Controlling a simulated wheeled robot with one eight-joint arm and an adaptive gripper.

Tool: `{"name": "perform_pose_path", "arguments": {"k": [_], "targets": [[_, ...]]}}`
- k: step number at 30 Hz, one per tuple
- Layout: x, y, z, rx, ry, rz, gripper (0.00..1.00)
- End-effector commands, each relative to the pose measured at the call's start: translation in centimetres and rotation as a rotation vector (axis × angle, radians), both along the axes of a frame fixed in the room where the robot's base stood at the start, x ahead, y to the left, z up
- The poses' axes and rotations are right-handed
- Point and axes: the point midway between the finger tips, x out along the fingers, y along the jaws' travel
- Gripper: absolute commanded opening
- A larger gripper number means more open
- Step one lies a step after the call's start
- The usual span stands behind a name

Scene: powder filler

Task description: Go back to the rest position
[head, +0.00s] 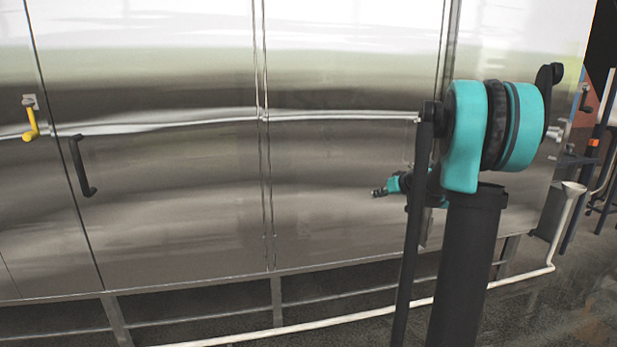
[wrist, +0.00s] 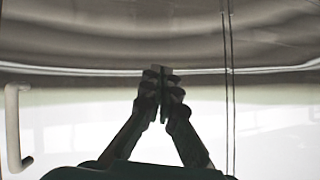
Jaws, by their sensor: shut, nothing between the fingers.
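My gripper (wrist: 161,74) is shut in the wrist view. Its two dark fingers meet at the tips and nothing shows between them. In the head view a small dark end (head: 380,192) of my teal and black arm points left, in front of the steel cabinet (head: 180,205). Most of the arm behind it is hidden by my own column and teal joint. The gap between the gripper and the cabinet cannot be told.
The cabinet has a yellow handle (head: 31,119) and a black handle (head: 82,166) at left. A pale handle (wrist: 16,128) shows at the left of the wrist view. A white pipe (head: 335,319) runs low along the cabinet. Dark frames (head: 600,150) stand at far right.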

Motion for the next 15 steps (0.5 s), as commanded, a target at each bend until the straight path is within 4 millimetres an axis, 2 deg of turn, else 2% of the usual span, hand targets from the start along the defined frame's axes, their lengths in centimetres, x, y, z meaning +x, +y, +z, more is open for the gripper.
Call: {"name": "perform_pose_path", "arguments": {"k": [1,6,10,15], "targets": [[-2.9,1.9,-1.0,-0.011,0.047,0.007,0.0],[-12.2,5.8,-5.0,-0.056,0.208,-0.011,0.0],[-19.6,7.5,-8.3,-0.104,0.321,-0.048,0.0],[-29.3,8.1,-12.8,-0.179,0.446,-0.125,0.0]]}}
